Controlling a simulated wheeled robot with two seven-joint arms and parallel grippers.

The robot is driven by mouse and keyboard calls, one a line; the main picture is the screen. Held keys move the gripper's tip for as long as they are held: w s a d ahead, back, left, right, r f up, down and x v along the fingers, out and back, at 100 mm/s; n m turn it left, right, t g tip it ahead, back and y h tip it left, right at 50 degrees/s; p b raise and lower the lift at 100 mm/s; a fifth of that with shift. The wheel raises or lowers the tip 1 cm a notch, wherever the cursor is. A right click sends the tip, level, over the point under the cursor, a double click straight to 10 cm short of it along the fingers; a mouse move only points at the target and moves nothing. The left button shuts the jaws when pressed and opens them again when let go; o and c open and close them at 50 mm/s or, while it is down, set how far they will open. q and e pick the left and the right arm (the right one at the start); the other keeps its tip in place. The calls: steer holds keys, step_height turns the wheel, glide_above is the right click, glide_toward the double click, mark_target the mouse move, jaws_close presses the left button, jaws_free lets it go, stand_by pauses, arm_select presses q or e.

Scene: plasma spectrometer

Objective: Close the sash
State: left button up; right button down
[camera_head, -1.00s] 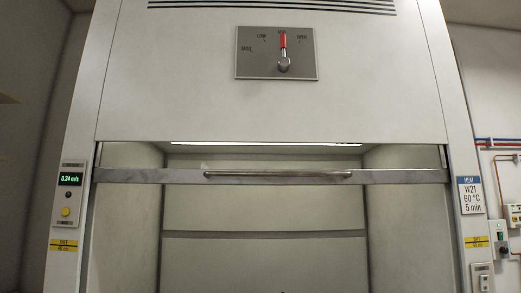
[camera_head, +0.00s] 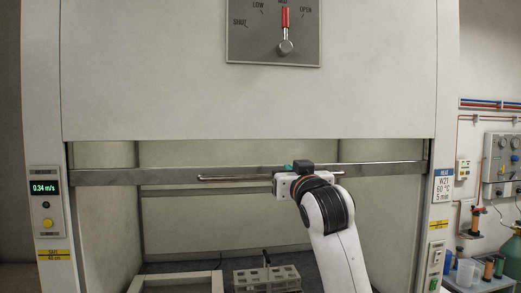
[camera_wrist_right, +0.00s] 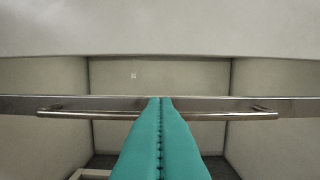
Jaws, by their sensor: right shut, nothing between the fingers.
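The sash's metal bottom rail (camera_head: 115,177) runs across the upper part of the fume hood opening, with a strip of clear pane above it and open space below. Its long bar handle (camera_head: 235,178) is fixed along the front of the rail. My right gripper (camera_head: 288,168) is at the right part of this handle in the head view, its fingers largely hidden by the wrist. In the right wrist view, the teal fingers (camera_wrist_right: 160,100) are together and empty, their tips overlapping the rail and the handle (camera_wrist_right: 90,114). I cannot tell whether they touch. My left gripper is out of view.
Inside the hood are a rack (camera_head: 268,279) and a pale frame or tray (camera_head: 180,281). A lever panel (camera_head: 274,42) is above. A readout (camera_head: 45,187) is on the left post and a label (camera_head: 443,186) on the right. Bottles and a beaker (camera_head: 466,272) stand at right.

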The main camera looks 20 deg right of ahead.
steer(key=r, duration=0.2)
steer(key=p, duration=0.8)
glide_toward(280, 154)
steer(key=w+f, duration=0.2)
steer(key=shift+w+a, duration=0.2)
steer(key=shift+a, duration=0.35)
steer(key=shift+f, duration=0.1)
steer(key=shift+f+b, duration=0.1)
steer(key=shift+b, duration=0.2)
step_height(280, 154, down, 59)
steer(key=b, duration=3.3)
